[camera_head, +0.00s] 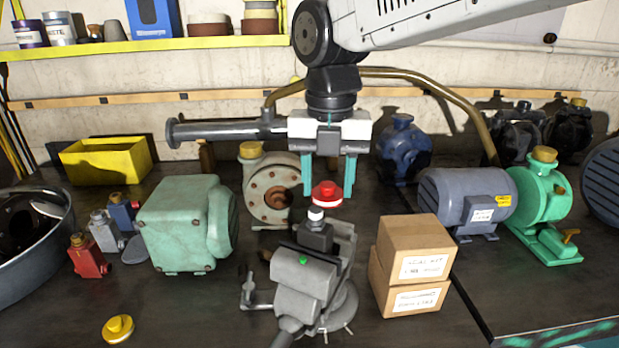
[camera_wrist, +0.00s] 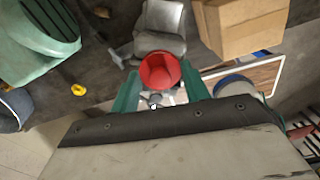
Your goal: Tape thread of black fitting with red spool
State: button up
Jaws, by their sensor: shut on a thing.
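My gripper (camera_head: 328,196) points down with its teal fingers on either side of the red spool (camera_head: 327,190), shut on it. The spool has a red top and a white band. In the wrist view, the spool (camera_wrist: 159,71) sits between the teal fingers (camera_wrist: 162,84). The black fitting (camera_head: 316,237) stands upright in the grey vise (camera_head: 305,275), with a white end on top. The spool is just above and slightly right of that white end in the head view; whether they touch I cannot tell. In the wrist view I cannot make out the fitting.
Two stacked cardboard boxes (camera_head: 408,262) stand close right of the vise. A green motor housing (camera_head: 180,225) stands left, a round pump (camera_head: 272,190) behind, and a blue-grey motor (camera_head: 467,198) right. A yellow knob (camera_head: 117,328) lies front left. The front bench left of the vise is mostly clear.

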jog(key=shift+s+d, duration=0.55)
jog(key=shift+d, duration=0.2)
jog(key=shift+s+d, duration=0.45)
jog(key=shift+s, duration=0.25)
jog(key=s, duration=0.2)
jog(key=s+a, duration=0.1)
jog(key=s, duration=0.1)
jog(key=s+a, duration=0.1)
jog(key=s, duration=0.1)
jog(key=shift+a, duration=0.2)
jog(key=shift+s+a, duration=0.15)
jog(key=shift+a, duration=1.05)
jog(key=w+a, duration=0.2)
jog(key=a, duration=0.1)
jog(key=shift+a, duration=0.25)
jog(key=shift+w+a, duration=0.2)
jog(key=shift+w, duration=0.4)
jog(key=shift+w+a, duration=0.2)
jog(key=shift+w, duration=0.4)
notch_tip(320, 180, up, 6)
jog(key=w, duration=0.2)
jog(key=shift+d, duration=0.15)
jog(key=shift+s, duration=0.1)
